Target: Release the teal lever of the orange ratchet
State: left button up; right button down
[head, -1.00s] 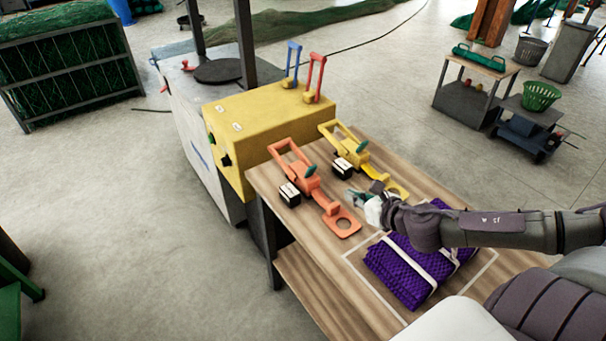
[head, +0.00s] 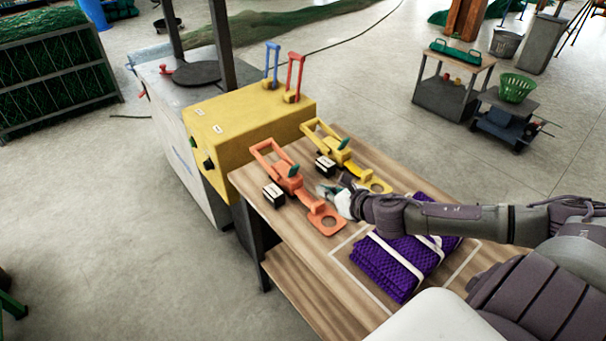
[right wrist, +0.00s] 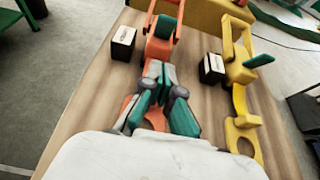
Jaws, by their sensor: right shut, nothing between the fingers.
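The orange ratchet (head: 288,184) lies on the wooden bench, its handle loop at the far left and its ring end (head: 327,221) nearer me. Its teal lever (head: 294,170) sticks up at the middle of the body. My right gripper (head: 323,191) is shut and empty, just right of the orange ratchet's body in the head view. In the right wrist view, the closed fingertips (right wrist: 161,74) overlap the orange ratchet (right wrist: 163,47). My left gripper is out of view.
A yellow ratchet (head: 343,157) with its own teal lever (head: 344,143) lies to the right. Black-and-white blocks (head: 273,194) stand beside both ratchets. A folded purple net (head: 385,272) lies on the bench near my right arm. A yellow machine (head: 240,122) stands behind.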

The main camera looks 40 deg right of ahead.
aim_at(295, 171)
jog(key=x, duration=0.5)
jog(key=shift+w+a+p, duration=0.1)
jog(key=shift+w+p, duration=0.1)
jog(key=shift+p, duration=0.2)
jog(key=shift+w+a+r+p, duration=0.1)
jog(key=shift+w+r+p, duration=0.15)
jog(key=shift+w, duration=0.35)
jog(key=shift+w+r+p, duration=0.15)
jog(key=shift+w+p, duration=0.15)
jog(key=shift+w, duration=0.25)
jog(key=shift+w+a+r, duration=0.1)
jog(key=shift+w+r, duration=0.1)
jog(key=shift+w, duration=0.65)
jog(key=shift+p, duration=0.35)
